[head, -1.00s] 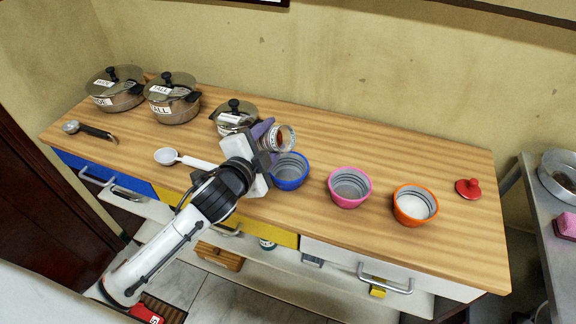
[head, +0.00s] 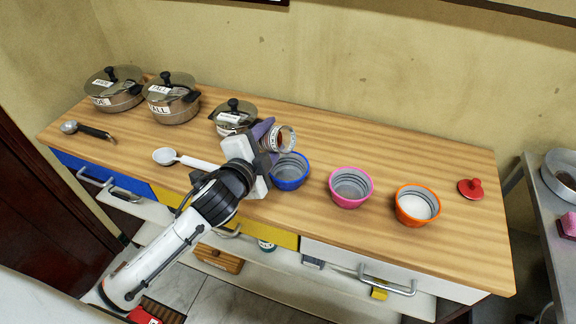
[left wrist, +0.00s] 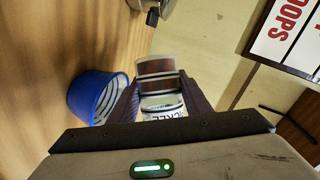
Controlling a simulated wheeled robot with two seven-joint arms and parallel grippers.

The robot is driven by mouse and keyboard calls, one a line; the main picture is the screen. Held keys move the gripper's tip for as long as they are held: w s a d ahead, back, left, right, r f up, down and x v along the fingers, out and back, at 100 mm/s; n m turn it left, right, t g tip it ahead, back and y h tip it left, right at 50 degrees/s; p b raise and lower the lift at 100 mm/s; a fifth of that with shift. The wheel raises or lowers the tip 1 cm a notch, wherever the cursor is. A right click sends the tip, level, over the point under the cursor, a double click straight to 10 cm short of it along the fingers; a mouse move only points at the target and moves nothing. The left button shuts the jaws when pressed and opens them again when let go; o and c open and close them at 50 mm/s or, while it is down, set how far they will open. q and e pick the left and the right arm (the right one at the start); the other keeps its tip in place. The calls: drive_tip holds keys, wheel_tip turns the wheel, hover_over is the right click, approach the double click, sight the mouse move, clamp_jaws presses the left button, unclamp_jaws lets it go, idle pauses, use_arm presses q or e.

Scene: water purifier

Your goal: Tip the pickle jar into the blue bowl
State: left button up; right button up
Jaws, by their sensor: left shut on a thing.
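The pickle jar (head: 284,138) is a clear jar with reddish-brown contents, lying tilted with its open mouth pointing right in the head view. My left gripper (head: 268,143) is shut on the jar and holds it above and just behind the blue bowl (head: 291,175). In the left wrist view the jar (left wrist: 158,88) sits between the two purple fingers, its label partly readable. The blue bowl (left wrist: 92,96) stands to the left of the fingers there. The bowl's far rim is partly hidden in the head view. My right gripper does not show.
A pink bowl (head: 351,186) and an orange bowl (head: 417,206) stand to the right on the wooden counter. A red lid (head: 471,188) lies at the far right. Several pots, including one (head: 233,118) near my gripper, stand behind left. A white spoon (head: 180,158) lies left.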

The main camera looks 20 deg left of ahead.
use_arm(q)
drive_tip(key=shift+r+m+t+y+b, duration=0.3)
drive_tip(key=shift+r+m+b, duration=0.25)
drive_tip(key=shift+b, duration=0.4)
idle(1.5)
drive_tip(key=shift+f+m+t+b, duration=0.3)
drive_tip(key=shift+f+m+b, duration=0.2)
drive_tip(key=shift+m, duration=0.25)
idle(1.7)
drive_tip(key=shift+d+r+m+t+y, duration=0.2)
drive_tip(key=shift+r+m+t+y, duration=0.1)
drive_tip(key=shift+r+m, duration=0.25)
idle(2.0)
drive_tip(key=shift+s+f+m+b, duration=0.1)
drive_tip(key=shift+f+m+b, duration=0.1)
drive_tip(key=shift+m+b, duration=0.1)
